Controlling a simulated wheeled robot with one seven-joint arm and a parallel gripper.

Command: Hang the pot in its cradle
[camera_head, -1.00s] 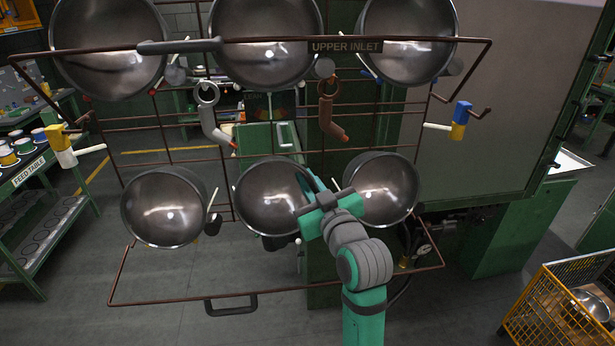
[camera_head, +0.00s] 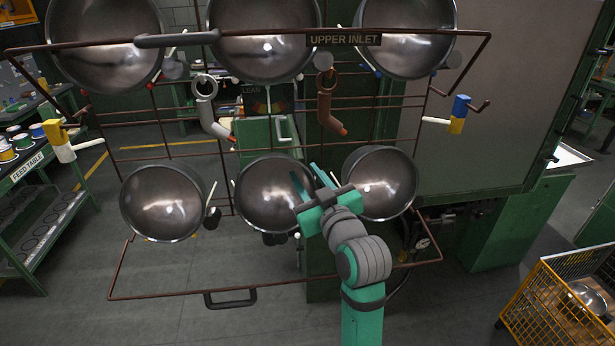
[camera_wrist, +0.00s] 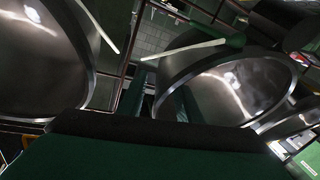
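In the head view several steel pots hang on a brown wire rack. The lower middle pot (camera_head: 268,200) and the lower right pot (camera_head: 381,186) are nearest my gripper (camera_head: 314,176). Its two fingers are apart, with no held object seen between them. The left finger overlaps the right rim of the middle pot in the picture; I cannot tell whether they touch. In the wrist view the fingers (camera_wrist: 160,98) show between a pot on the left (camera_wrist: 40,65) and a pot on the right (camera_wrist: 235,85). The palm hides the lower part of that view.
A pale rod (camera_wrist: 195,49) with a dark green end crosses above the fingers in the wrist view. Three pots line the rack's top row, and the lower left pot (camera_head: 163,205) hangs apart. A yellow wire crate (camera_head: 548,310) stands at lower right. A feed table (camera_head: 40,172) stands at left.

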